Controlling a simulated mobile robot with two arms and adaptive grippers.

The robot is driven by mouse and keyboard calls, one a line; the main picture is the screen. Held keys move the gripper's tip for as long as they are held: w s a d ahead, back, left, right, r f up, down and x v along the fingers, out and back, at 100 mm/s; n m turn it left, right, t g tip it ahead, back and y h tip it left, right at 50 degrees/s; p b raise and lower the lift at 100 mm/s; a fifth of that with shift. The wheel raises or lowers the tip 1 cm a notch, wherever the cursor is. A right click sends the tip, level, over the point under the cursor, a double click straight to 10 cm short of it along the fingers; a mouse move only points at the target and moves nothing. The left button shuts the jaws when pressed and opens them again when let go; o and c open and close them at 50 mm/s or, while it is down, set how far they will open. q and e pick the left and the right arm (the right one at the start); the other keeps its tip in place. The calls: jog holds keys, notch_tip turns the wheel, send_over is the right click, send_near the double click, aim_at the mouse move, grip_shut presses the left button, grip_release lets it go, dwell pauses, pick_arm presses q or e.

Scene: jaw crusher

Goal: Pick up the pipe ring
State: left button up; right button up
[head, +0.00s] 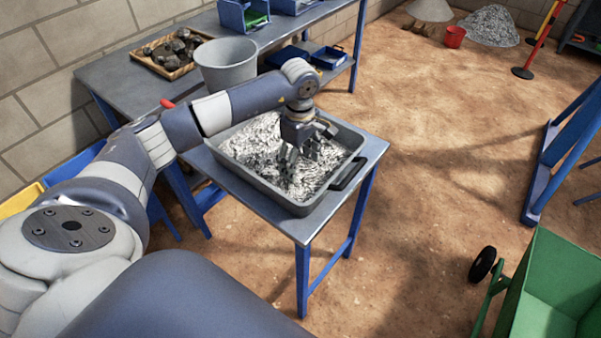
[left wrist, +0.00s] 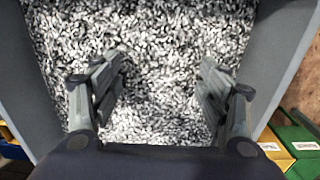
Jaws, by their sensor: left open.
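I cannot make out a pipe ring in either view. A grey tray (head: 232,172) full of grey and white chips (head: 262,143) stands on a small blue-legged table. My left gripper (head: 298,158) points down into the tray, low over the chips. In the left wrist view my left gripper (left wrist: 163,68) is open, with only chips (left wrist: 165,100) showing between its fingers. I cannot tell whether the fingertips touch the chips. The tray's walls (left wrist: 278,55) rise on both sides of the fingers. My right gripper is not in view.
A workbench (head: 120,78) behind holds a grey bucket (head: 227,68), a wooden tray of rocks (head: 152,66) and blue bins (head: 328,57). A green cart (head: 545,300) stands at lower right, a blue frame (head: 560,155) at right. Sandy floor between is clear.

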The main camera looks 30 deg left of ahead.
aim_at(300, 170)
pick_arm(q)
notch_tip(300, 170, down, 4)
jog(key=shift+s+d+r+p, duration=0.1)
jog(key=shift+p, duration=0.35)
jog(key=c, duration=1.3)
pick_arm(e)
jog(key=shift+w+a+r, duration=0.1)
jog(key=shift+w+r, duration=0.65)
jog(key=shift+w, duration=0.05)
pick_arm(q)
jog(key=shift+r, duration=0.1)
